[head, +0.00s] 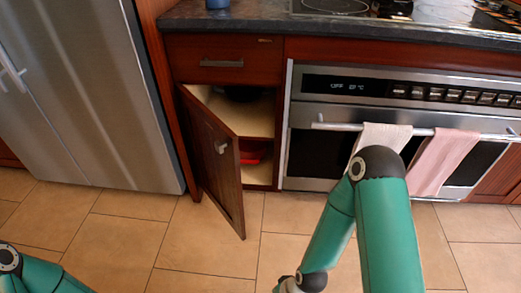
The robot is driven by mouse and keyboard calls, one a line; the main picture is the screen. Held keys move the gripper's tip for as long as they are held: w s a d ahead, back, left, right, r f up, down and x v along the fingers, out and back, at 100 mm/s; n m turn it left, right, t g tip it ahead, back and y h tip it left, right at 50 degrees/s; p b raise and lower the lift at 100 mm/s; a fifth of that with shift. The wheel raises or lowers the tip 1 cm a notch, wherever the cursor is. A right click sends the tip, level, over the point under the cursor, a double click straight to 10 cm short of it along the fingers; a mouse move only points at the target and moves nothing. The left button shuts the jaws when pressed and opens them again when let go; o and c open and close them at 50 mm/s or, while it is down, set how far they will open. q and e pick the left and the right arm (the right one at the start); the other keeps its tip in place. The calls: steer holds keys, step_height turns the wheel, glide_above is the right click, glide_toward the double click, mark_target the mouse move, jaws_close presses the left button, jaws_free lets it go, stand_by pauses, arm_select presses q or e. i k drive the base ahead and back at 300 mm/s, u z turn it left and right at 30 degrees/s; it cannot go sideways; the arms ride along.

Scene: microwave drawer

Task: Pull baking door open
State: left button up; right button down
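The oven door (320,147), with a dark glass front, is below the control panel at the right of the head view and looks shut. Its long metal handle (340,126) runs across the top of the door. A white towel (384,136) and a pink towel (440,160) hang over the handle. My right arm stands in front of the oven and covers part of the door; its gripper is outside the frame or hidden. My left arm shows only at the lower left corner, and its gripper is not visible.
A wooden cabinet door (215,160) left of the oven stands open into the room, with a red item (252,156) on the shelf inside. A steel fridge (85,90) is at the left. The tiled floor (130,240) in front is clear.

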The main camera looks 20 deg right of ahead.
mark_target(209, 170)
steer(key=z, duration=0.5)
steer(key=k, duration=1.1)
steer(key=z, duration=0.6)
steer(key=i, duration=0.65)
steer(key=u, duration=0.5)
steer(key=i, duration=1.1)
steer(key=u, duration=0.4)
